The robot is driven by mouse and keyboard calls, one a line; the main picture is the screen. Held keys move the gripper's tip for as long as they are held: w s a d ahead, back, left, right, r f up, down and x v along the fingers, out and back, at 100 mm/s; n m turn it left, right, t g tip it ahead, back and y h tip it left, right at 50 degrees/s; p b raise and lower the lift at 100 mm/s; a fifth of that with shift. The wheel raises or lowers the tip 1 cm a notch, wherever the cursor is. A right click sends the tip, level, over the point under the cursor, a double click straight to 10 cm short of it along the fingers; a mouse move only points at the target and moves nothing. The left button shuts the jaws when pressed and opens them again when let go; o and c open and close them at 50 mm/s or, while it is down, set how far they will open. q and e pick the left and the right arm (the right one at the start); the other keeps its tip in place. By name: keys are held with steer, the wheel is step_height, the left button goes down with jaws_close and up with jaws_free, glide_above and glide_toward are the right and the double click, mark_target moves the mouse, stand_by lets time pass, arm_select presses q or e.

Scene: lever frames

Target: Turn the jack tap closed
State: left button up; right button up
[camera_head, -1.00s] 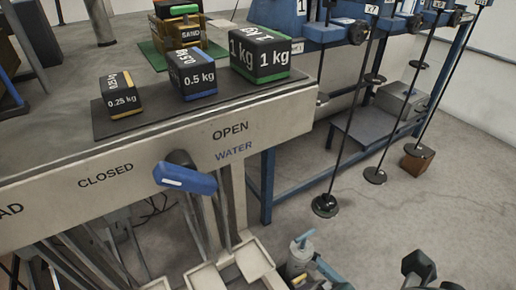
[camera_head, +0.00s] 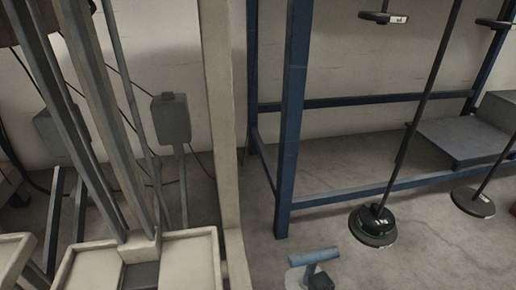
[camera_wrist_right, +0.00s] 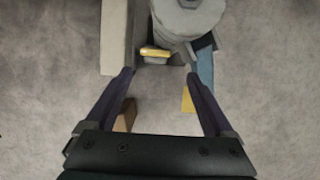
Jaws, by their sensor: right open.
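In the right wrist view, a round grey body (camera_wrist_right: 190,18), which looks like the jack, stands at the top of the picture. A small yellow bar (camera_wrist_right: 155,53) at its lower left may be the jack tap. My right gripper (camera_wrist_right: 160,76) is open and empty, its two dark fingers apart, with the yellow bar beyond and between the tips. I cannot tell whether anything touches. In the head view, a blue handle (camera_head: 315,257) on a grey body shows at the bottom edge, with the rest cut off. Neither gripper shows in the head view.
A blue frame post (camera_head: 293,120) and a beige post (camera_head: 222,130) stand behind the blue handle. Pale trays (camera_head: 190,262) lie at the lower left. Grey floor is clear between the blue handle and that weight.

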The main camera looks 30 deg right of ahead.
steer(key=b+x, duration=0.2)
steer(key=x, duration=0.1)
steer(key=b+x, duration=0.2)
steer(key=b, duration=0.1)
steer(key=a+b+x, duration=0.1)
steer(key=b+x, duration=0.1)
steer(key=x, duration=0.1)
steer(key=shift+f+b, duration=0.4)
steer(key=shift+w+f+b, duration=0.35)
steer(key=shift+f+b, duration=0.25)
steer(key=shift+b, duration=0.05)
steer(key=shift+d, duration=0.1)
steer(key=shift+c, duration=0.4)
steer(key=c, duration=1)
